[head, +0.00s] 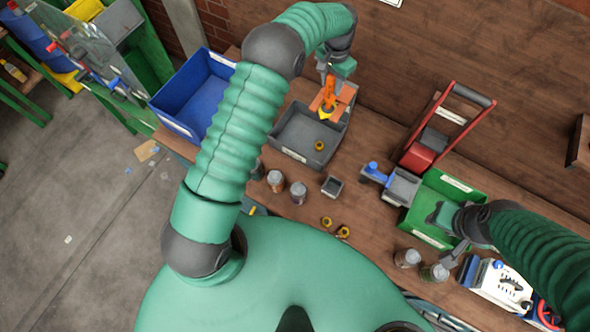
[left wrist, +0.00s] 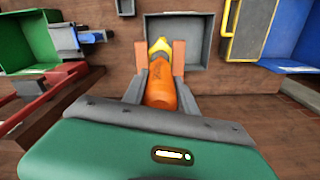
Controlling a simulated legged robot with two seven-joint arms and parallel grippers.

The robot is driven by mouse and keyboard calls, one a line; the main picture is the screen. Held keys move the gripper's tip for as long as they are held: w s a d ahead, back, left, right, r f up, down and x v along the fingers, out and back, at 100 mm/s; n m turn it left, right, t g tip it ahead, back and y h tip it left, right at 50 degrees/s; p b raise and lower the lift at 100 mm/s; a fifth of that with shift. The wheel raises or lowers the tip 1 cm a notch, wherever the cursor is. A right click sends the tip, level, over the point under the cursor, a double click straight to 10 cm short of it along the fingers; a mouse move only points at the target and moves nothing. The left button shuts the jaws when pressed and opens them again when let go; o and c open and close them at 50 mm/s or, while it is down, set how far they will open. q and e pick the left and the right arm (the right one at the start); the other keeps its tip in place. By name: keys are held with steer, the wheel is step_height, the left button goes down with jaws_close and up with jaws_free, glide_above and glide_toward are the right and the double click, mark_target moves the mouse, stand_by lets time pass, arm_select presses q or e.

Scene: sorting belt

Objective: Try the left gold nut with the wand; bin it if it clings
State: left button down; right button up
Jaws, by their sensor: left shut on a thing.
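My left gripper (head: 329,100) is shut on an orange wand (head: 329,88), held tip-down over the grey bin (head: 272,142) at the back. The wand also shows in the left wrist view (left wrist: 161,88), between the orange finger pads, with its yellow tip toward the bin. I cannot tell whether anything clings to the tip. One gold nut (head: 319,145) is in the grey bin, apart from the wand. Two more gold nuts lie on the bench near my body, a left one (head: 326,221) and a right one (head: 343,231). My right gripper (head: 457,252) is low at the right; its jaw opening is unclear.
A blue bin (head: 163,121) stands left of the grey bin and a green bin (head: 465,187) stands right. Several jars (head: 298,191) and a small dark box (head: 332,187) stand on the bench between.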

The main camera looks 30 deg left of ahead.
arm_select(q)
steer(key=shift+w+f+b, duration=0.1)
steer(key=shift+f+b, duration=0.9)
steer(key=shift+f, duration=0.5)
steer(key=shift+s, duration=5.3)
step_height(320, 180, up, 5)
steer(key=p, duration=0.4)
steer(key=shift+a+r, duration=0.1)
steer(key=shift+a, duration=0.05)
